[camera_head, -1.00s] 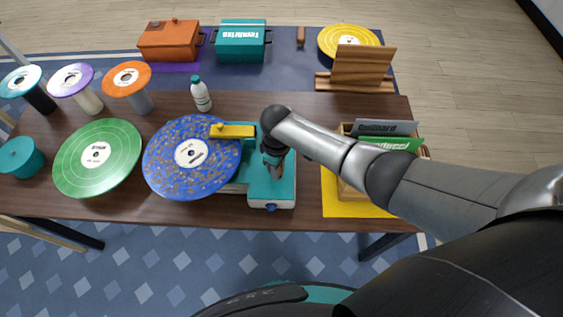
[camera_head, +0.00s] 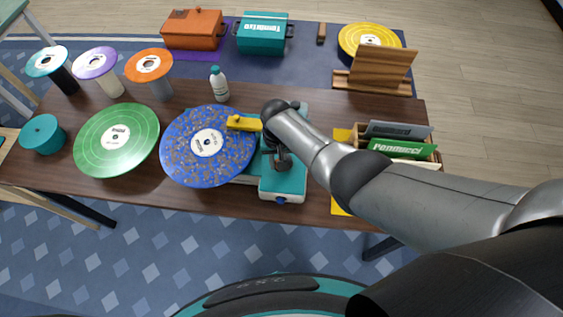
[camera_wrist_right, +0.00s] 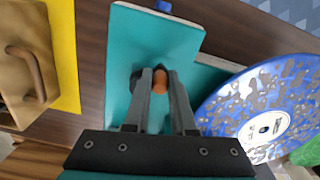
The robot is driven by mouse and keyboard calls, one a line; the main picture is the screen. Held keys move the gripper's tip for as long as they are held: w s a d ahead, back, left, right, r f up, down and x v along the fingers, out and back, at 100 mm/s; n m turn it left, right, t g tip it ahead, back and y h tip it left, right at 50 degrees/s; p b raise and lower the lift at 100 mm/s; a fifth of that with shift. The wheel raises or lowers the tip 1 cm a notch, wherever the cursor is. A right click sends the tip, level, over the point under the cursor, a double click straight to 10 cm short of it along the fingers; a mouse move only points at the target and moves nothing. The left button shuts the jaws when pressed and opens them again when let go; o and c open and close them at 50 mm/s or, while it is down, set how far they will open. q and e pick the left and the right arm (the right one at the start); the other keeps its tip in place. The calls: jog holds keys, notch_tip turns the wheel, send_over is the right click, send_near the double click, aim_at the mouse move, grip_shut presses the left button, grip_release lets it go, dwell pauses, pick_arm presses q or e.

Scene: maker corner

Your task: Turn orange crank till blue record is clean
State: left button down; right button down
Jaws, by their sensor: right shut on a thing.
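The blue record (camera_head: 184,160) lies flat on the teal cleaning machine (camera_head: 283,182), with brownish-grey specks spread over its blue surface. It also shows at the right of the right wrist view (camera_wrist_right: 222,112), still speckled. A yellow arm (camera_head: 243,123) reaches over its edge. In the right wrist view the orange crank knob (camera_wrist_right: 160,80) sits between the fingers of my right gripper (camera_wrist_right: 160,82), which is shut on it above the teal base. In the head view my right wrist hides the crank. My left gripper is not in view.
A green record (camera_head: 95,150) lies left of the blue one. A white bottle (camera_head: 219,84) stands behind. A crate of sleeves (camera_head: 400,148) on a yellow mat is at right. Record stands, orange and teal boxes and a yellow record are at the back.

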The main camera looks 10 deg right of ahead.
jog(key=m, duration=0.1)
jog(key=w+a+m, duration=0.1)
jog(key=m, duration=0.1)
jog(key=shift+w+m+b, duration=0.1)
jog(key=shift+m+b, duration=0.2)
jog(key=shift+b, duration=0.05)
jog(key=shift+w+m, duration=0.2)
jog(key=shift+m, duration=0.3)
jog(key=shift+w+r, duration=0.1)
jog(key=c, duration=0.7)
grip_release()
jog(key=shift+c, duration=0.2)
jog(key=shift+d, duration=0.1)
